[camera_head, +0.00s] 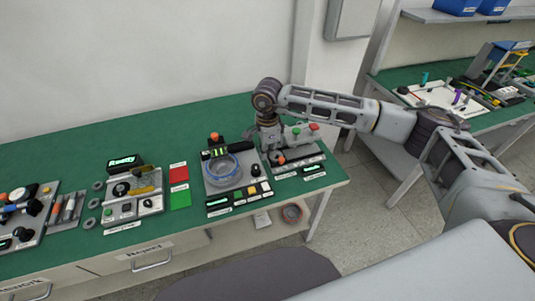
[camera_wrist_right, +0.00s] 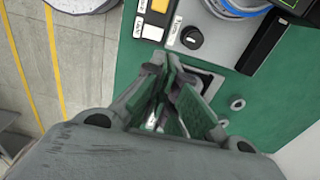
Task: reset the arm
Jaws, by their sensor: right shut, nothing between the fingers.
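My right arm reaches in from the right in the head view and bends down at the wrist. My right gripper (camera_head: 270,142) points down over the right part of the green table (camera_head: 70,158), beside a grey station with a blue ring (camera_head: 222,168). In the right wrist view, the right gripper (camera_wrist_right: 172,75) is shut and empty, with its fingertips above the table by a black knob (camera_wrist_right: 191,38) on the station. A small panel (camera_head: 300,158) with green and red knobs is partly hidden behind the gripper. My left gripper is not in view.
A wall stands behind. A second bench (camera_head: 405,77) with parts stands at the right rear. Floor shows between the benches.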

